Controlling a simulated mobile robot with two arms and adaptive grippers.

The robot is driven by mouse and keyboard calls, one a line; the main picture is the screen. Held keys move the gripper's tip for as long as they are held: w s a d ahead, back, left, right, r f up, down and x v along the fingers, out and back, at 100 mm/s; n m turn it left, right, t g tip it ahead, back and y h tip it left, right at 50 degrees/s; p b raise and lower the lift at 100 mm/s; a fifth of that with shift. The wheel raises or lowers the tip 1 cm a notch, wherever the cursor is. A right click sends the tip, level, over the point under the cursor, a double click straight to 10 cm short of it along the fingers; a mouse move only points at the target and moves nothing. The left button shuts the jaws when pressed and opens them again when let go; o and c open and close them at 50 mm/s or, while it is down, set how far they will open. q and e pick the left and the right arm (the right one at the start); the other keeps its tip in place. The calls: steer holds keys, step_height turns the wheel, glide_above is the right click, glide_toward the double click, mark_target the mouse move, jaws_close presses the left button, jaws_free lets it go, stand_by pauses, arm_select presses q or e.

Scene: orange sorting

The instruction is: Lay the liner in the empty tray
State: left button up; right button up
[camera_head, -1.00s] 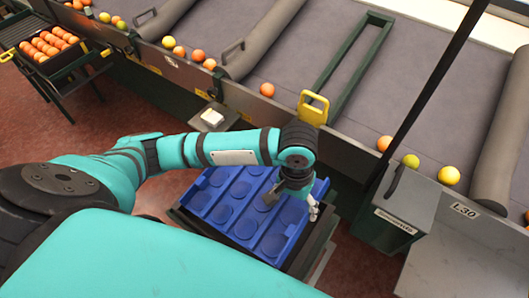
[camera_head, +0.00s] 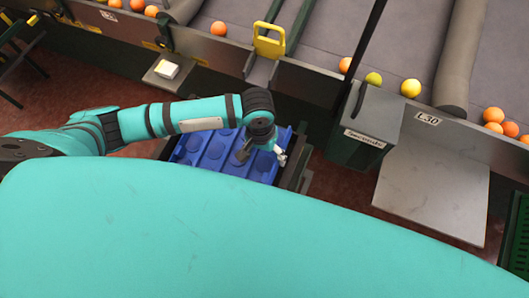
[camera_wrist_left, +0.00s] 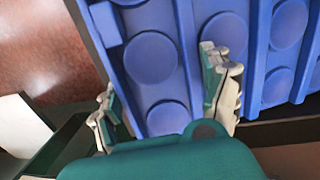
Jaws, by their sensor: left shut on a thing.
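The blue liner (camera_head: 212,150), with rows of round hollows, lies below my left wrist in the head view. My left gripper (camera_head: 262,156) is shut on it near its right part. In the left wrist view, the fingers (camera_wrist_left: 162,90) stand either side of a strip of the liner (camera_wrist_left: 152,58). A dark tray or stand (camera_head: 294,168) shows at the liner's right side. My arm and teal body hide much of both, so I cannot tell whether the liner sits flat in it. My right gripper is not in view.
A grey conveyor (camera_head: 330,20) with loose oranges runs along the back, with a yellow handle (camera_head: 269,40) at its edge. A grey box (camera_head: 366,120) and a metal plate (camera_head: 440,185) stand right of the liner. A green crate (camera_head: 519,235) is at the right edge.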

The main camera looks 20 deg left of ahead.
arm_select(q)
steer(key=o, duration=1.6)
steer(key=shift+f, duration=0.1)
steer(key=shift+c, duration=0.2)
step_height(320, 180, up, 12)
steer(key=a, duration=0.1)
steer(key=shift+w, duration=0.25)
